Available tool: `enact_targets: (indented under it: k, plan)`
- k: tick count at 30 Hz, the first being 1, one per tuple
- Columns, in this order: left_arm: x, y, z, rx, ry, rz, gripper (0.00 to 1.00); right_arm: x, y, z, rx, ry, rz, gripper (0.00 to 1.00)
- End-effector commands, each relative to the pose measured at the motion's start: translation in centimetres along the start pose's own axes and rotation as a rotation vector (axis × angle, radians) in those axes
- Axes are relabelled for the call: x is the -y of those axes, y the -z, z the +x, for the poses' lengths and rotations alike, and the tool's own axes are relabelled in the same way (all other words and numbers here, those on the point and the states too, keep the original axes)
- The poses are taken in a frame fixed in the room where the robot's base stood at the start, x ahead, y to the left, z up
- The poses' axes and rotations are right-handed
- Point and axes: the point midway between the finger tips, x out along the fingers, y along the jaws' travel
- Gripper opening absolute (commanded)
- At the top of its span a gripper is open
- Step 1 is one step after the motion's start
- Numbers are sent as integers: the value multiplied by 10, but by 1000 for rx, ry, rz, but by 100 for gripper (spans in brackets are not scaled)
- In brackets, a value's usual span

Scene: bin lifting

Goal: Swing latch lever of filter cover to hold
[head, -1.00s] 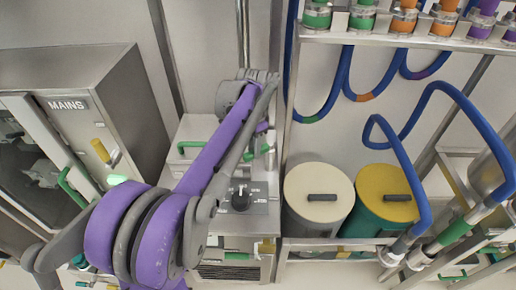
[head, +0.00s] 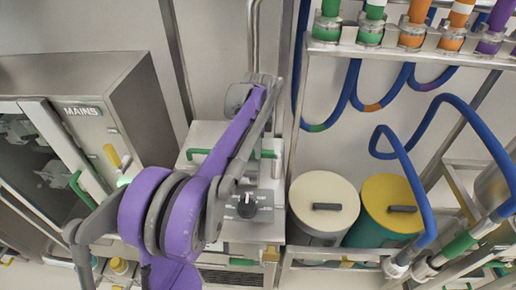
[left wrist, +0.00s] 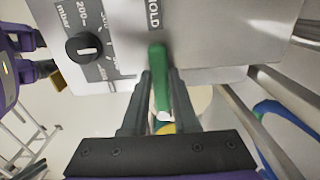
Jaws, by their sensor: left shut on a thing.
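The latch lever (left wrist: 160,76) is a green handle with a pale end, beside the word HOLD on a metal panel (left wrist: 215,35) in the left wrist view. My left gripper (left wrist: 162,82) has its two dark fingers on either side of the lever and is shut on it. In the head view my purple and grey left arm reaches over the metal unit (head: 212,135) and hides the gripper. The unit's front has a black dial (head: 246,205), which also shows in the left wrist view (left wrist: 86,48). My right gripper is in neither view.
A cabinet marked MAINS (head: 130,105) stands at the left. A cream-lidded bin (head: 310,190) and a yellow-lidded bin (head: 385,190) stand on a rack right of the unit. Blue hoses (head: 455,105) hang from the rack above and beside them.

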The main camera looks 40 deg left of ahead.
Motion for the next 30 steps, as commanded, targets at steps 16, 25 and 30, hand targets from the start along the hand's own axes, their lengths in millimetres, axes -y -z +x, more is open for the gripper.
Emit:
enact_targets:
  k: [16, 25, 30]
  plan:
    - [2, 0, 0, 0, 2, 13, 40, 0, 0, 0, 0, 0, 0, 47]
    - [1, 0, 0, 0, 1, 12, 57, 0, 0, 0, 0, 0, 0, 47]
    - [1, 0, -6, 0, 1, 12, 57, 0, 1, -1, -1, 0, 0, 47]
